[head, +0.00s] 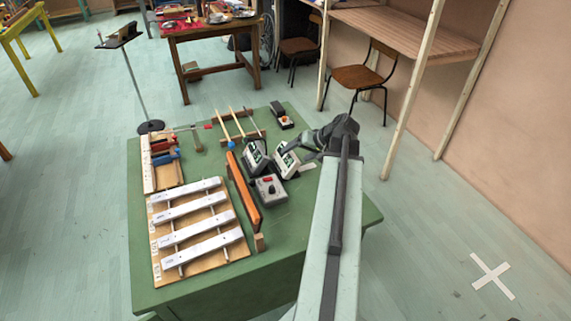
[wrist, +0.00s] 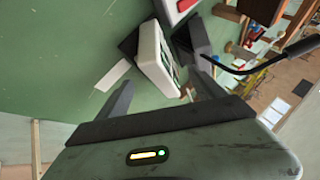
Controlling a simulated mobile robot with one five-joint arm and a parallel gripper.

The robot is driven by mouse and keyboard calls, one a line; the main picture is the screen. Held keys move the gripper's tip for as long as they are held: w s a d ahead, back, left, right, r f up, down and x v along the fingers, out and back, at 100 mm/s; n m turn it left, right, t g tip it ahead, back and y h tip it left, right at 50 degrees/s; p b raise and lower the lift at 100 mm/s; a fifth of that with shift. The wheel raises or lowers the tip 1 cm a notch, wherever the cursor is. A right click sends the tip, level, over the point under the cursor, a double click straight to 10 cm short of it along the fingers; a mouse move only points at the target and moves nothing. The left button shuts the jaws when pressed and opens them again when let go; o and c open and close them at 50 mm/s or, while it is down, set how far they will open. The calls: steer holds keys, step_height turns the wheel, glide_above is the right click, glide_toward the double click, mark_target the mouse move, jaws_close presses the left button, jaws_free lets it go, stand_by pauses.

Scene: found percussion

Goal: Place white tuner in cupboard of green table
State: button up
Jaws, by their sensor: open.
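The white tuner (head: 288,161) stands tilted on the green table (head: 163,290), beside a dark tuner (head: 254,153). In the wrist view the white tuner (wrist: 150,52) lies just ahead of my gripper (wrist: 164,88), roughly between the lines of its two fingers. My gripper (head: 302,149) is open and empty, close to the white tuner's right side in the head view. I cannot tell whether a finger touches it. The cupboard of the green table is not visible; the tabletop hides what is below.
A grey box with a red button (head: 268,188) sits just in front of the tuners. A metal-bar instrument (head: 200,228), an orange-brown bar (head: 243,192) and mallets (head: 237,122) crowd the tabletop. Wooden posts (head: 412,90) and a chair (head: 358,77) stand behind right.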

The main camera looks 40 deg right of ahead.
mark_target(295, 155)
steer(key=b+x, duration=0.2)
steer(key=x, duration=0.1)
steer(key=b+x, duration=0.1)
steer(key=x, duration=0.1)
steer(key=shift+d+f+b, duration=0.15)
steer(key=shift+d+b, duration=0.15)
steer(key=shift+b, duration=0.05)
steer(key=shift+w, duration=0.15)
steer(key=shift+c, duration=0.4)
jaws_close()
